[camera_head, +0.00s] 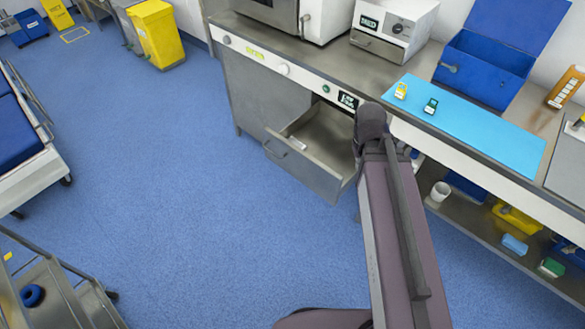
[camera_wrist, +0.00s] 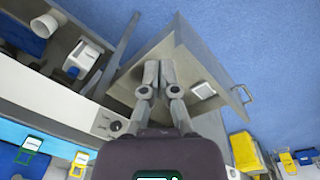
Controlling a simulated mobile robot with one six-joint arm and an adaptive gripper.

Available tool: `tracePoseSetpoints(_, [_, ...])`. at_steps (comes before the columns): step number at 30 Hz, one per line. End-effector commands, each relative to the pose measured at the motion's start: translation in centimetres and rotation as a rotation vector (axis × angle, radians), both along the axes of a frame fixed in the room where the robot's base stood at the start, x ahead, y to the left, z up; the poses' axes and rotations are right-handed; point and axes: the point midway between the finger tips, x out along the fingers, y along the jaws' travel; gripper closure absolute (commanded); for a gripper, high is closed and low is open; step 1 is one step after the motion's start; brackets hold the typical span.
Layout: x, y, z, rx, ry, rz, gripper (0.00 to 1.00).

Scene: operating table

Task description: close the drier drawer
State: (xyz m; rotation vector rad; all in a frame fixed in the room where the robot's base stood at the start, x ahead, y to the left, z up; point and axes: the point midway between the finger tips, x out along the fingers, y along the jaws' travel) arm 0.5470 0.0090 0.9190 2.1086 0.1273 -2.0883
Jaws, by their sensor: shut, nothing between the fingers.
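The drier drawer (camera_head: 303,172) is pulled out from the metal cabinet under the counter. Its front panel faces the room and carries a bar handle (camera_head: 275,150). In the wrist view the open drawer (camera_wrist: 190,58) lies beyond my gripper, with its handle (camera_wrist: 243,93) on the right. My gripper (camera_wrist: 159,68) is shut and empty, its two fingertips together, seen over the drawer's inside; I cannot tell whether it touches the drawer. In the head view my arm hides the gripper and the drawer's right end. A small white item (camera_wrist: 203,90) lies in the drawer.
The counter (camera_head: 330,58) with its control panel runs above the drawer. A blue mat (camera_head: 470,120) and a blue open box (camera_head: 485,68) are on it. A lower shelf (camera_head: 470,222) with several items is at the right. The blue floor (camera_head: 190,190) before the drawer is clear.

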Motion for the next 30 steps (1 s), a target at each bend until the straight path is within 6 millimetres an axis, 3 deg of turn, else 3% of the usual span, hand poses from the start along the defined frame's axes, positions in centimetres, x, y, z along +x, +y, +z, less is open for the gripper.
tracePoseSetpoints(1, [0.4, 0.7, -1.2, -0.019, -0.002, 0.063, 1.0])
tracePoseSetpoints(14, [3.7, 8.7, -7.2, -0.296, 0.014, 0.842, 1.0])
tracePoseSetpoints(30, [5.6, 21.9, -12.9, -0.743, 0.183, 1.817, 1.0])
